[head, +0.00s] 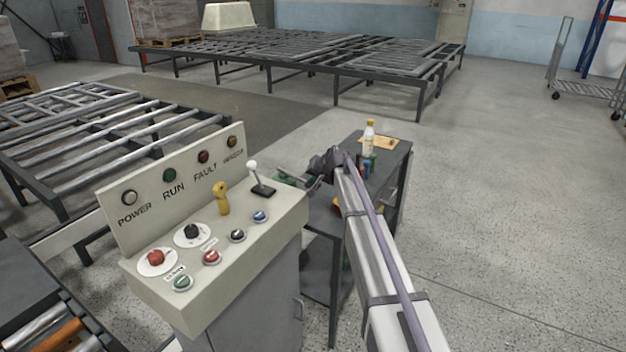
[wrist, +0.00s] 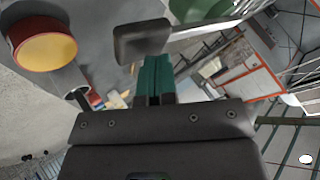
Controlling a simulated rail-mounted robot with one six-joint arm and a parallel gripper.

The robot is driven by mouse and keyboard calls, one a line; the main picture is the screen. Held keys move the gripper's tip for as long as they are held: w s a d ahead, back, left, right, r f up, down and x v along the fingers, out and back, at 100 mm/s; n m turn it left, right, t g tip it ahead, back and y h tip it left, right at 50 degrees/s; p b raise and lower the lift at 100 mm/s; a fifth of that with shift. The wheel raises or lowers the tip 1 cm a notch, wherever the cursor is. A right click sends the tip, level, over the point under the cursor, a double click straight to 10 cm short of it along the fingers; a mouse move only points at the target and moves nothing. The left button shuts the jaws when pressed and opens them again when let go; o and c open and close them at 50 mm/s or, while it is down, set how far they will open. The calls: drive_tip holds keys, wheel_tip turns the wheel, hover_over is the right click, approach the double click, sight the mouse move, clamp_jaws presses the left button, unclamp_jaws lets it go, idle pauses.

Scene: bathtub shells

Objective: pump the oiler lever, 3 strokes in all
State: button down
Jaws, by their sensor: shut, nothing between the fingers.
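The oiler shows as a green body (head: 287,177) just behind the right end of the control console, partly hidden by it. Its green part also shows at the top of the wrist view (wrist: 197,9). A pale lever bar ending in a dark block, which looks like the oiler lever (wrist: 142,39), lies just ahead of my fingertips in the wrist view. My gripper (head: 316,178) is beside the oiler, its teal fingers (wrist: 153,70) shut and empty. The fingertips overlap the dark block in the picture; I cannot tell whether they touch it.
The console (head: 250,235) with buttons and a joystick stands left of my arm. A dark cart (head: 385,150) behind my arm carries a bottle (head: 369,137) and small items. A round yellow-and-red thing (wrist: 43,42) is at the wrist view's left. Open floor lies to the right.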

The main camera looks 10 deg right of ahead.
drive_tip(key=shift+s+f+b, duration=0.1)
drive_tip(key=shift+f+b, duration=0.25)
drive_tip(key=shift+b, duration=0.05)
idle(0.7)
drive_tip(key=shift+a+r+p, duration=0.1)
drive_tip(key=shift+r+p, duration=0.65)
drive_tip(key=shift+p, duration=0.15)
drive_tip(key=shift+w+r+p, duration=0.2)
drive_tip(key=shift+r+p, duration=1.05)
wheel_tip(320, 180, up, 5)
drive_tip(key=p, duration=0.5)
idle(1.3)
